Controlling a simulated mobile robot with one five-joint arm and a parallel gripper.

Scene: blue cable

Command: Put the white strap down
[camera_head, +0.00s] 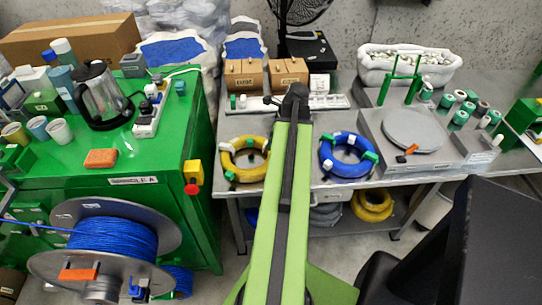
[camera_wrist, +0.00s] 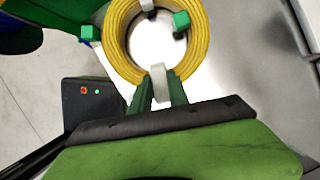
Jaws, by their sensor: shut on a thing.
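My gripper (camera_wrist: 159,88) has its green fingers shut on a small white strap (camera_wrist: 157,74) in the wrist view. The strap stands between the fingertips and overlaps the near edge of the yellow cable coil (camera_wrist: 113,49). I cannot tell whether it touches the coil. In the head view my arm reaches up the middle, and neither the fingers nor the held strap can be made out.
A blue coil (camera_head: 326,157) lies right of my arm. A scale with a round plate (camera_head: 412,130) stands further right, and a white bin (camera_head: 376,72) behind it. A green bench (camera_head: 142,163) and a blue cable reel (camera_head: 113,238) are at left. Bare table shows in front of the coils.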

